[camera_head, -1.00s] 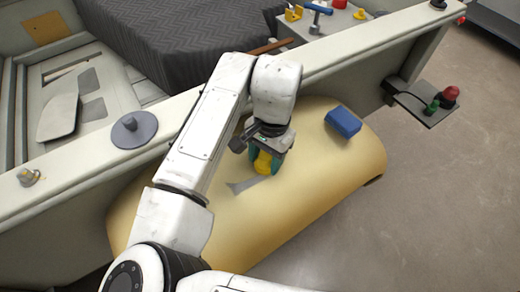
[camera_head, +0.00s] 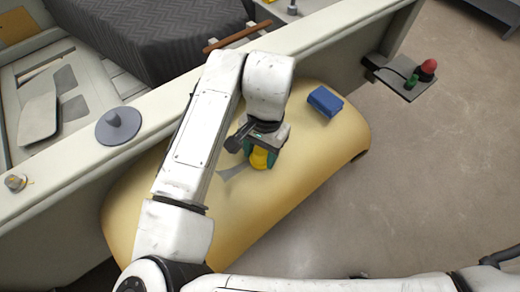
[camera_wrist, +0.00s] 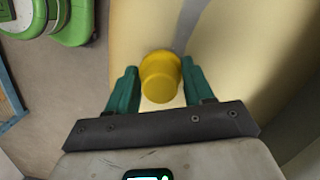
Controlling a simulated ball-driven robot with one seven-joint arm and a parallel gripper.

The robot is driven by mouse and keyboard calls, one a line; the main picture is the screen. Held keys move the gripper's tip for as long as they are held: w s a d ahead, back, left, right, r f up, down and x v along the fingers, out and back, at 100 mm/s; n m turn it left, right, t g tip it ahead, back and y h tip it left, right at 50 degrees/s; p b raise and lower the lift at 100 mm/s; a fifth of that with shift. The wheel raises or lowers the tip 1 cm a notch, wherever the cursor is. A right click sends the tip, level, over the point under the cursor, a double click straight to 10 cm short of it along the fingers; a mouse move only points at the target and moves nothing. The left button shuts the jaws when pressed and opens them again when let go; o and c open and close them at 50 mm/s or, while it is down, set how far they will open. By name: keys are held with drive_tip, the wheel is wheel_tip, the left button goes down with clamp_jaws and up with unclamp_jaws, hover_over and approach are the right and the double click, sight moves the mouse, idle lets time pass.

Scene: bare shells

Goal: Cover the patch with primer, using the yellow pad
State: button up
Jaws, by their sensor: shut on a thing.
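The yellow pad (camera_head: 259,158) is a rounded knob-like piece held between the green fingers of my gripper (camera_head: 262,152). In the wrist view the yellow pad (camera_wrist: 160,74) sits between the two fingertips of my gripper (camera_wrist: 159,80). The pad is over the curved pale yellow panel (camera_head: 290,185); whether it touches the panel is unclear. A grey patch (camera_head: 232,171) lies on the panel just left of the pad, partly hidden by the gripper. The grey patch (camera_wrist: 190,22) also runs past the pad in the wrist view.
A blue block (camera_head: 325,101) lies on the panel, right of and beyond my gripper. A long pale wall (camera_head: 310,45) runs behind the panel, with a grey knobbed disc (camera_head: 118,126) on its top.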

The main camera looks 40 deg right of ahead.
sight(259, 153)
wheel_tip(259, 153, up, 2)
drive_tip(key=shift+r+p, duration=0.1)
drive_tip(key=shift+p, duration=0.6)
drive_tip(key=shift+r, duration=1.65)
drive_tip(key=shift+r, duration=0.15)
drive_tip(key=shift+r, duration=1.35)
drive_tip(key=shift+f, duration=0.15)
drive_tip(key=shift+f+b, duration=2.35)
drive_tip(key=shift+f, duration=0.9)
drive_tip(key=shift+f+b, duration=0.8)
drive_tip(key=shift+f, duration=0.35)
drive_tip(key=shift+w, duration=0.1)
